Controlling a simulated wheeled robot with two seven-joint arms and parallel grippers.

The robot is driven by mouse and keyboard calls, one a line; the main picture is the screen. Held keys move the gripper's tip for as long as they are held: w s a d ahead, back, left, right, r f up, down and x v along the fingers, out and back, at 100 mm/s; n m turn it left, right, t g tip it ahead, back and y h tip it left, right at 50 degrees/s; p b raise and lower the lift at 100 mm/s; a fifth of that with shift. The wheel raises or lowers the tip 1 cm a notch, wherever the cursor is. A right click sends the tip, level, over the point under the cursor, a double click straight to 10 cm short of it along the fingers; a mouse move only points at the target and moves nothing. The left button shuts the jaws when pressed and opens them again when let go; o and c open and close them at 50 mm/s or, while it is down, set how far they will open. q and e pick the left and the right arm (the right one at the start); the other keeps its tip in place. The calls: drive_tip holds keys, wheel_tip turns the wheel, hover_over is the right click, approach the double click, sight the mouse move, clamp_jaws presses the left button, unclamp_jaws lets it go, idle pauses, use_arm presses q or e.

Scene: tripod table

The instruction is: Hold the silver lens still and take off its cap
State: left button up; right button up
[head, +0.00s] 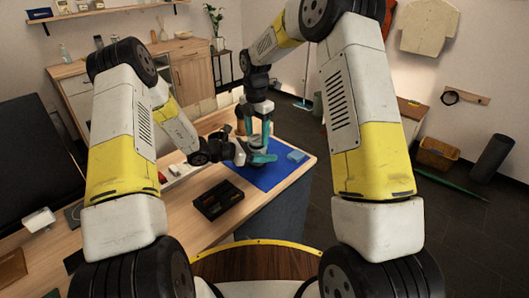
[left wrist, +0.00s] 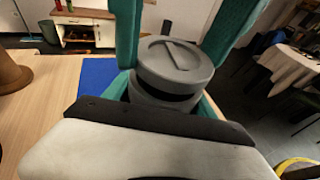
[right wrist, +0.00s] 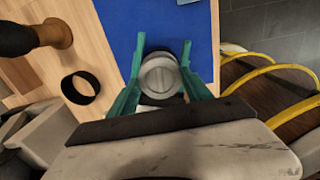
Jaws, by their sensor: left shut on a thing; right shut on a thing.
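The lens (left wrist: 150,98) stands upright, a grey-silver barrel seen in the left wrist view. Its grey cap (left wrist: 175,62), with a raised bar across the top, sits over it; a dark band shows between them, and I cannot tell whether the cap is loose. In the right wrist view the cap (right wrist: 160,76) is seen from above. My left gripper (head: 262,158) is shut low around the lens barrel, coming from the left. My right gripper (head: 256,134) points down from above and is shut on the cap. The lower barrel is mostly hidden by fingers.
A blue mat (head: 275,178) lies under the lens, with a light-blue item (head: 296,155) on it. A black tray (head: 217,200) lies in front. The table edge is close.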

drive_tip(key=shift+r, duration=0.15)
drive_tip(key=shift+r, duration=2.4)
use_arm(q)
drive_tip(key=o, duration=1.8)
drive_tip(key=shift+a, duration=0.1)
